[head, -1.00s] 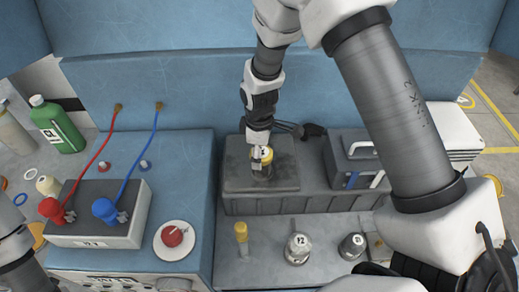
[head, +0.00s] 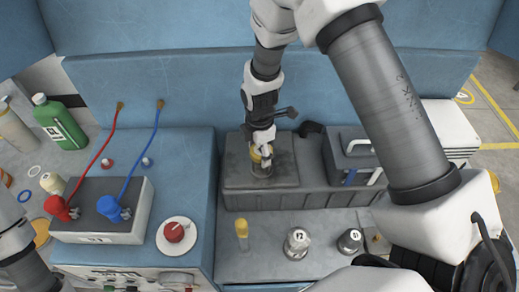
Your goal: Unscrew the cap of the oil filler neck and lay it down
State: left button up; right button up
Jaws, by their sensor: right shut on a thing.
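The oil filler neck (head: 262,170) stands on top of the dark grey box (head: 236,182) in the middle of the bench. Its yellow cap (head: 255,157) sits at the top of the neck, partly hidden by my gripper. My right gripper (head: 264,154) comes down from above and is shut on the cap. I cannot tell whether the cap is still on its thread. Only part of my left arm shows at the lower left; its gripper is out of view.
A yellow-topped dipstick (head: 242,229), a silver can marked Y2 (head: 297,243) and a smaller silver can (head: 350,241) stand in front. A red knob (head: 173,232) and a battery (head: 99,220) with red and blue clamps are left. A grey toolbox (head: 350,150) is right.

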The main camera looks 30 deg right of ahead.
jog(key=n, duration=0.2)
jog(key=shift+s+n+p, duration=0.25)
jog(key=shift+n+p, duration=0.05)
jog(key=shift+p, duration=0.05)
jog(key=shift+f+n, duration=0.1)
jog(key=shift+n, duration=0.7)
jog(key=shift+f+n, duration=0.1)
jog(key=shift+n, duration=0.3)
jog(key=n, duration=0.3)
jog(key=shift+s+p, duration=0.1)
jog(key=shift+p, duration=0.25)
jog(key=shift+d+n, duration=0.1)
jog(key=shift+n, duration=1)
jog(key=shift+r+p, duration=0.55)
jog(key=shift+r, duration=0.05)
notch_tip(320, 180, up, 7)
jog(key=p, duration=0.5)
jog(key=shift+f, duration=0.2)
